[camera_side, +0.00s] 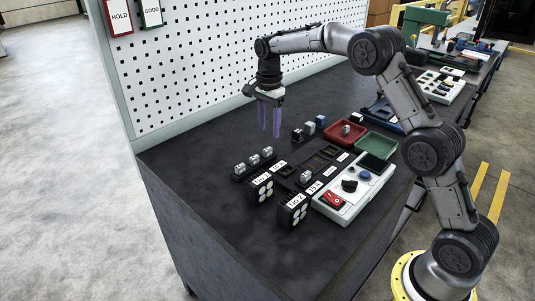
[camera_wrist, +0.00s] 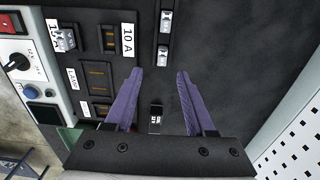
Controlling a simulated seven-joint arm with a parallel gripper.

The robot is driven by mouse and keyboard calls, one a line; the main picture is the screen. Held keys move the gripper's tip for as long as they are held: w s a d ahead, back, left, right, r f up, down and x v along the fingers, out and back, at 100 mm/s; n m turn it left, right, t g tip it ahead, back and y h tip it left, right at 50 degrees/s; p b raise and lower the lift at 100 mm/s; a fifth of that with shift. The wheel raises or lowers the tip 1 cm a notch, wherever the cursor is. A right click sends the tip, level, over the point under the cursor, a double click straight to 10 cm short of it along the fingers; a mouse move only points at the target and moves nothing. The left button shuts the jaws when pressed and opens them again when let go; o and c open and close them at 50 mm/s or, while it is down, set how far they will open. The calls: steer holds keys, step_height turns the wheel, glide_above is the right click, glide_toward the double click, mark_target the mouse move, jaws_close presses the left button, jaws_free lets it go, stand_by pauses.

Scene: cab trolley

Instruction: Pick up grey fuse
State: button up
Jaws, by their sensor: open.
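In the side view, a loose grey fuse (camera_side: 309,128) stands on the bench between a dark fuse (camera_side: 297,134) and a blue fuse (camera_side: 320,121). My gripper (camera_side: 270,133) hangs above the bench with its purple fingers pointing down, to the left of this row. It is open and empty. In the wrist view, a small dark block with a pale marked face (camera_wrist: 156,115) shows between and below the fingers (camera_wrist: 170,75). I cannot tell which loose fuse it is. More grey fuses stand in a black rack (camera_wrist: 166,20), and one sits in a socket block (camera_wrist: 63,38).
A control box (camera_side: 350,188) with a red switch stands at the front right. The white pegboard (camera_side: 220,60) runs along the bench's back. The left of the bench is clear.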

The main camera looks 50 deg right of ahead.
mark_target(268, 148)
steer(key=shift+w+d+f, duration=0.1)
steer(key=shift+f, duration=1.9)
steer(key=shift+w+f, duration=0.1)
steer(key=shift+f, duration=1.85)
jaws_close()
